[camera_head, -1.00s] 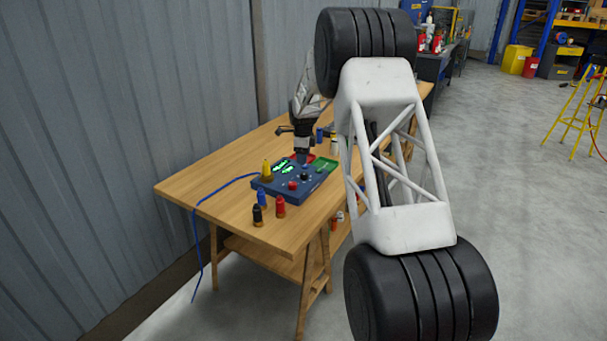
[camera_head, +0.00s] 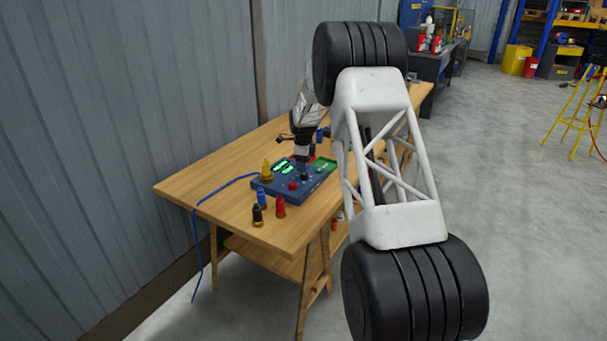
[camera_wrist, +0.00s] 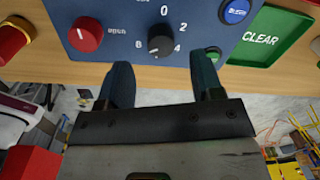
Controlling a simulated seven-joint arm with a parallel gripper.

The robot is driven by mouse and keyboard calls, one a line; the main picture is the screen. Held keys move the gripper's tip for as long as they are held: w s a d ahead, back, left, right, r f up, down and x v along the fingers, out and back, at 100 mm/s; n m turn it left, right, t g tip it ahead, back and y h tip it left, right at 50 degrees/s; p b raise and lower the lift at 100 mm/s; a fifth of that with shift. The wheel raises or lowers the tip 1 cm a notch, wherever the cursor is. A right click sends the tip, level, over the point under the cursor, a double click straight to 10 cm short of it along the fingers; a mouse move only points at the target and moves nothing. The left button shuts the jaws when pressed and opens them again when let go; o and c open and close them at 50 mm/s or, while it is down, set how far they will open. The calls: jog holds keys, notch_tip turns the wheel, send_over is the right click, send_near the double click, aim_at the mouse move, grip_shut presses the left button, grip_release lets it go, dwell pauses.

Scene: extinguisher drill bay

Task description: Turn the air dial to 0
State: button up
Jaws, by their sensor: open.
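The blue control panel (camera_head: 274,187) lies on the wooden bench. In the wrist view its black dial (camera_wrist: 161,40) has the printed numbers 0, 2 and 4 around it, with 0 above it and 4 at its lower right. A small pale mark shows low on the dial, but I cannot tell exactly where it points. My gripper (camera_wrist: 162,66) is open, its two dark fingers apart on either side of the dial and a little below it in the picture. They do not appear to touch it. In the head view my gripper (camera_head: 302,160) is above the panel.
A red knob (camera_wrist: 86,34) sits left of the dial. A green CLEAR pad (camera_wrist: 268,38) and a blue button (camera_wrist: 235,11) are to its right. A yellow-topped plug (camera_head: 266,170), a blue cable and loose red, black and blue plugs are near the panel. The bench's left end is clear.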

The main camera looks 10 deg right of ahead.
aim_at(304, 176)
jog(key=shift+w+f, duration=0.1)
jog(key=shift+f, duration=2.4)
jog(key=c, duration=0.9)
